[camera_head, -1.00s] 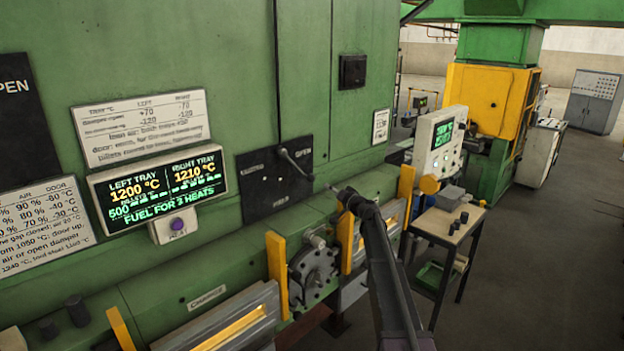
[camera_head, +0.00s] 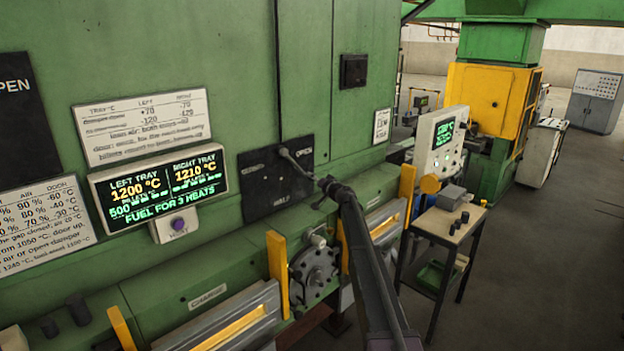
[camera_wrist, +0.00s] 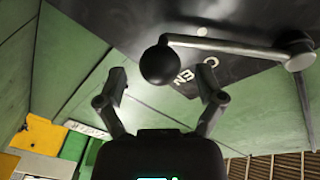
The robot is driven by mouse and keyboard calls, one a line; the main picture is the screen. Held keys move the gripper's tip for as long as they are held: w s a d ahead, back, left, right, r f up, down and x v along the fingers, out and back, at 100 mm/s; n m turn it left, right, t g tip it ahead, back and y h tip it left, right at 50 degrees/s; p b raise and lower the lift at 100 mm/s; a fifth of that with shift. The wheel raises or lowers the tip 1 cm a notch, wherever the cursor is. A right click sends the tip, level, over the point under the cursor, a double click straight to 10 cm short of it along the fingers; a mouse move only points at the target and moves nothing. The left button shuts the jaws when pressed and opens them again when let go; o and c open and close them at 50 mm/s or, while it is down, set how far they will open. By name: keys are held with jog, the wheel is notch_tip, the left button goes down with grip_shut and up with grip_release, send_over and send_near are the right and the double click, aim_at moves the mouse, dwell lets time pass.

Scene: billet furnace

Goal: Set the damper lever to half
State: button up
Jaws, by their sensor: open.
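The damper lever (camera_head: 296,163) is a thin grey bar with a dark ball knob, on a black plate (camera_head: 262,190) on the green furnace wall. It slants down and right from its pivot, toward the plate's right edge. OPEN is readable at the plate's upper right; the lettering at the bottom is blurred. My gripper (camera_head: 322,191) is open, close to the knob end, which it partly hides. In the wrist view the ball knob (camera_wrist: 159,66) appears between and just ahead of the open fingertips, with the lever bar running right to its pivot. Contact cannot be told.
A lit tray display (camera_head: 160,185) with a purple button stands left of the plate. Below are yellow posts (camera_head: 277,272) and a round metal mechanism (camera_head: 314,272). A small table (camera_head: 440,226) and a control box (camera_head: 440,140) stand to the right. Open floor lies farther right.

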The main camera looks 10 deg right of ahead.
jog(key=shift+x, duration=0.9)
grip_shut()
jog(key=shift+a, duration=0.15)
jog(key=shift+d+f, duration=0.1)
jog(key=shift+d, duration=0.15)
